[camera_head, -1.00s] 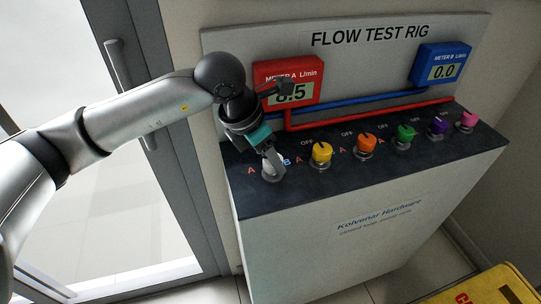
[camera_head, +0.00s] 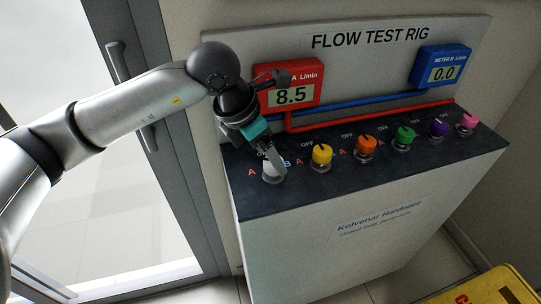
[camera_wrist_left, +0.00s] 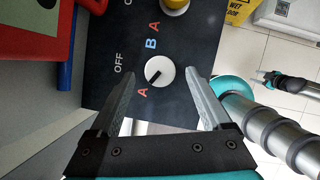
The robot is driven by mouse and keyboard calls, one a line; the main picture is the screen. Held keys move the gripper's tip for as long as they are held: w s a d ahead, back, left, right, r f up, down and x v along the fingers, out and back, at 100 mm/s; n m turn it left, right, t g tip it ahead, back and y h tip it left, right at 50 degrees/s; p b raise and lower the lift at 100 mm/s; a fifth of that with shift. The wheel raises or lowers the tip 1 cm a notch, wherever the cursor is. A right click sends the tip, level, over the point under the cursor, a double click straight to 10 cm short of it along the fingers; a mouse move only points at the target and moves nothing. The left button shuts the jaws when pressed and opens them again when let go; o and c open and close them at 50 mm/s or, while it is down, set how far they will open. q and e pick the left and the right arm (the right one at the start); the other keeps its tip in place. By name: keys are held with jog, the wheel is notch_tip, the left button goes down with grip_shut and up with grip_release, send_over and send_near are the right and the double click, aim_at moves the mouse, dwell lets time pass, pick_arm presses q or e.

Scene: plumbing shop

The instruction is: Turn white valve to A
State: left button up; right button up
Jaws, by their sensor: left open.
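The white valve (camera_head: 272,172) is the leftmost knob on the dark panel top (camera_head: 300,195). In the left wrist view, the white valve (camera_wrist_left: 163,75) has a dark mark pointing down-left, roughly toward its red A; B and OFF are beside it. My left gripper (camera_head: 272,158) is open just above the valve. In the left wrist view, the fingers of my left gripper (camera_wrist_left: 160,76) are apart on either side of the knob, with gaps visible; contact is not seen. A small dark and teal gripper at the right, seemingly my right gripper (camera_wrist_left: 285,82), shows too small to judge.
Yellow (camera_head: 321,154), orange (camera_head: 366,146), green (camera_head: 404,138), purple and pink knobs continue rightward. Red meter A (camera_head: 290,84) reads 8.5, behind my left wrist. Blue meter B (camera_head: 441,66) reads 0.0. A yellow floor sign (camera_head: 480,290) stands at lower right.

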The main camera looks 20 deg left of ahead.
pick_arm(q)
jog(key=p+v, duration=0.2)
jog(key=v, duration=1.1)
pick_arm(e)
jog(key=shift+s+a+r, duration=0.95)
jog(key=shift+s+a, duration=0.05)
jog(key=shift+s, duration=0.05)
pick_arm(q)
jog(key=shift+r, duration=0.1)
pick_arm(e)
jog(key=shift+w+d, duration=0.1)
jog(key=shift+d, duration=0.15)
